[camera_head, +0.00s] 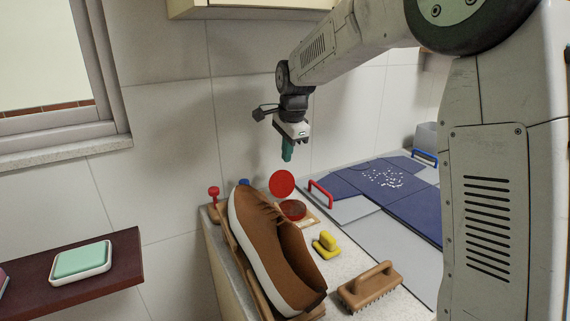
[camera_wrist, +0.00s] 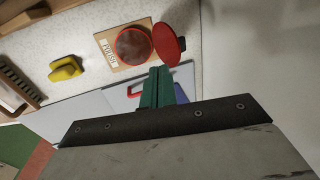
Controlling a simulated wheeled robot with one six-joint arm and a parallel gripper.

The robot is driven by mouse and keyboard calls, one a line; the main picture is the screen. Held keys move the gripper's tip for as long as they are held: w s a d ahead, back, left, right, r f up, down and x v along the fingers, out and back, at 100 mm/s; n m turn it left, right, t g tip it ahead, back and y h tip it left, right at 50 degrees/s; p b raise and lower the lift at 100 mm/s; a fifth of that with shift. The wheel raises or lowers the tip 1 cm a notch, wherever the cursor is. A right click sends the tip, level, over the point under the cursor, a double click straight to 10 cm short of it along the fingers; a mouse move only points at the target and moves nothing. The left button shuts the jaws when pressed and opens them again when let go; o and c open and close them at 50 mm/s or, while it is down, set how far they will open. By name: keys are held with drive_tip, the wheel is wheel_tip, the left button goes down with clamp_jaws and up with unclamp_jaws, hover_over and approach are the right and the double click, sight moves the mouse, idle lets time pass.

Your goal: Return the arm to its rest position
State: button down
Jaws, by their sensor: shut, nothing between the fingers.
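My gripper (camera_head: 287,149) hangs from my raised arm, pointing down, above the back of the counter near the tiled wall. Its green fingers are closed together with nothing between them; they also show in the wrist view (camera_wrist: 157,88). Below the fingers in the head view is an open round polish tin (camera_head: 293,209), with its red lid (camera_head: 282,184) standing tilted beside it. In the wrist view the tin (camera_wrist: 133,46) and the lid (camera_wrist: 168,44) lie just beyond the fingertips in the picture, and I cannot tell the exact height gap.
A brown shoe (camera_head: 268,240) stands on the counter's left part. A yellow-handled tool (camera_head: 326,245) and a wooden brush (camera_head: 369,287) lie right of it. A red handle (camera_head: 320,194) stands near the blue washboard (camera_head: 405,205). A dark shelf (camera_head: 125,262) with a soap dish (camera_head: 82,262) is at left.

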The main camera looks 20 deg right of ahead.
drive_tip(key=s+d+n, duration=0.1)
drive_tip(key=s+n, duration=0.7)
drive_tip(key=s, duration=1.2)
drive_tip(key=s+d+n, duration=0.2)
drive_tip(key=s+n, duration=0.5)
drive_tip(key=s, duration=1.4)
drive_tip(key=shift+s+d+r+n+g, duration=0.15)
drive_tip(key=shift+d+r+n+g, duration=0.15)
drive_tip(key=shift+r+n+g, duration=0.15)
